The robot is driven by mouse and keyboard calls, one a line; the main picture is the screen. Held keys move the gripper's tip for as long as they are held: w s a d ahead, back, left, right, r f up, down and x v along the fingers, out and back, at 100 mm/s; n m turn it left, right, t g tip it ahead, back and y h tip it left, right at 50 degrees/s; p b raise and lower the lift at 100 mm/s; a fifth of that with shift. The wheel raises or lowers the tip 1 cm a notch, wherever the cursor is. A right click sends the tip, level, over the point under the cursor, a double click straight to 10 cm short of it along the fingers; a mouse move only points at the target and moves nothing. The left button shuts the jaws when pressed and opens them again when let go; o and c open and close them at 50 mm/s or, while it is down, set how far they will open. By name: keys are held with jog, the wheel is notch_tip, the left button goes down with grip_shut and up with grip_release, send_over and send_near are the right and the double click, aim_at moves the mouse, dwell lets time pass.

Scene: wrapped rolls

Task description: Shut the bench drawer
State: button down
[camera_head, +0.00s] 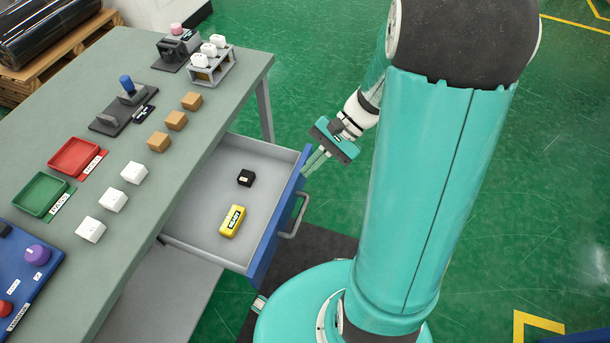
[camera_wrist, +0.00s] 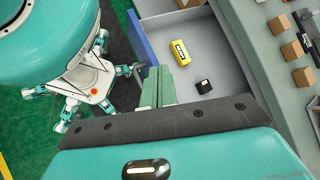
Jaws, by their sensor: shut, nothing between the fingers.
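The bench drawer (camera_head: 190,207) is pulled out from the bench, with grey inner walls and a blue front (camera_head: 276,228). A grey bar handle (camera_head: 297,216) is on the outside of the front. A yellow labelled block (camera_head: 232,221) and a small black block (camera_head: 246,178) lie inside; both also show in the wrist view, the yellow one (camera_wrist: 184,51) beyond the black one (camera_wrist: 204,86). My gripper (camera_head: 309,172) is shut and empty, near the far end of the drawer front. In the wrist view its fingertips (camera_wrist: 158,72) appear beside the blue front (camera_wrist: 143,40); contact cannot be told.
The grey-green bench top (camera_head: 170,85) holds a red tray (camera_head: 75,157), a green tray (camera_head: 40,194), white and brown cubes, a rack of white-capped items (camera_head: 212,62) and a blue panel (camera_head: 30,262). Green floor to the right is open. A wrapped roll (camera_head: 50,25) lies on a pallet behind.

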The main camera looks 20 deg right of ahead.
jog(key=w+d+f+m+t+y, duration=0.2)
jog(key=d+f+m+t+y, duration=0.5)
jog(key=f, duration=0.5)
jog(key=m+t+h, duration=0.4)
jog(key=m+t, duration=0.3)
jog(key=m, duration=0.3)
send_near(300, 185)
jog(key=x, duration=0.6)
jog(key=shift+w+a, duration=0.25)
jog(key=shift+w, duration=0.1)
jog(key=shift+a, duration=0.1)
jog(key=x, duration=2.8)
jog(key=shift+a+f, duration=0.35)
jog(key=shift+a, duration=0.1)
jog(key=shift+w+a+r, duration=0.15)
jog(key=shift+w+a, duration=0.3)
